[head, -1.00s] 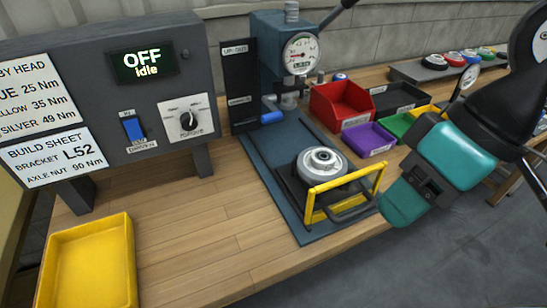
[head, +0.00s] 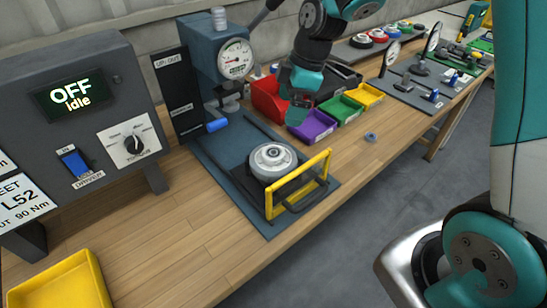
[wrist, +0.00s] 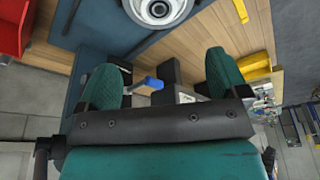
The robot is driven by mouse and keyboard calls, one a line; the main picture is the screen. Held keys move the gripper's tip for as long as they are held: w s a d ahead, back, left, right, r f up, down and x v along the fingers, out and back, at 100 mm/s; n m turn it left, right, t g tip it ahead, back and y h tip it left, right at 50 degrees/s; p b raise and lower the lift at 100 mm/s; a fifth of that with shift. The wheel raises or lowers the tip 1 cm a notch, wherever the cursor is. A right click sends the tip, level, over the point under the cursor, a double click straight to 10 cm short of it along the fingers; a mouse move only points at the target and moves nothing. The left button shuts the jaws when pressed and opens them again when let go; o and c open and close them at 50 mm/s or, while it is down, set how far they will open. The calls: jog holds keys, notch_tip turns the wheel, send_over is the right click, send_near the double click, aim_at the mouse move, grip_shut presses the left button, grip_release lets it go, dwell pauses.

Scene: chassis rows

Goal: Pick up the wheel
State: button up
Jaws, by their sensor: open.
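The wheel (head: 272,160), a round silver-grey disc with a raised hub, lies flat on the dark base plate of the press, behind the yellow guard frame. In the wrist view the wheel (wrist: 158,10) is cut off by the top edge, beyond my fingers. My gripper (head: 298,112) is above the coloured bins, behind and to the right of the wheel, clear of it. In the wrist view my gripper's two green fingers (wrist: 165,80) stand wide apart with nothing held between them.
The yellow guard (head: 300,185) stands at the wheel's front right. The press with its gauge (head: 234,58) rises behind. Red (head: 268,98), purple (head: 312,125), green and yellow bins stand right. A small grey ring (head: 370,137) lies on the bench.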

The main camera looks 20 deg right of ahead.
aim_at(273, 152)
jog(key=p+x, duration=0.2)
jog(key=x, duration=1.1)
jog(key=shift+w+a+f+p, duration=0.1)
jog(key=shift+f+p, duration=0.1)
jog(key=shift+p, duration=0.1)
jog(key=c, duration=1)
jog(key=shift+c, duration=1.1)
notch_tip(273, 152, up, 10)
jog(key=shift+r+b, duration=0.1)
jog(key=shift+b, duration=0.7)
jog(key=shift+r+p, duration=1.2)
jog(key=shift+r, duration=0.3)
